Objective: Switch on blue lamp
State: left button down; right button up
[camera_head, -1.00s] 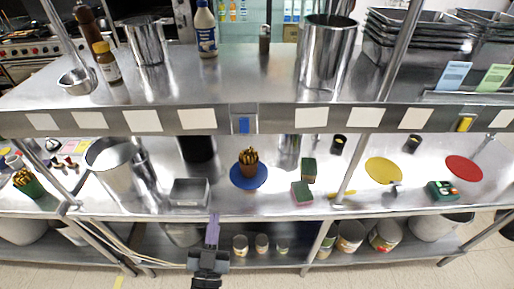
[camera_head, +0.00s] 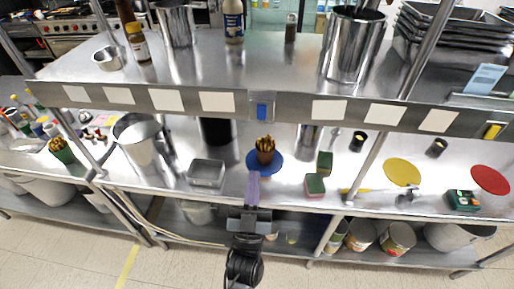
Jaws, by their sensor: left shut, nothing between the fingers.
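A blue switch (camera_head: 262,111) sits in a light plate on the front edge of the upper steel shelf, near the middle. No separate blue lamp can be made out. My left gripper (camera_head: 253,180) comes up from the bottom, with its purple fingers shut and empty. In the picture it is below the blue switch and apart from it, just in front of a blue disc (camera_head: 277,167) on the counter. A brown pot (camera_head: 265,157) with yellowish sticks stands on that disc. My right gripper is not in view.
A shelf post (camera_head: 366,165) stands to the right.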

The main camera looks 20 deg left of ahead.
pick_arm(q)
jog(key=p, duration=0.3)
send_near(261, 115)
notch_tip(261, 115, up, 4)
jog(key=shift+w+a+f, duration=0.1)
jog(key=shift+w+a, duration=0.1)
jog(key=shift+w, duration=0.55)
jog(key=shift+w+a+r, duration=0.1)
jog(key=shift+w+a, duration=0.05)
jog(key=shift+w, duration=0.55)
jog(key=shift+w+a+f, duration=0.1)
jog(key=shift+w+a, duration=0.1)
jog(key=shift+w, duration=0.55)
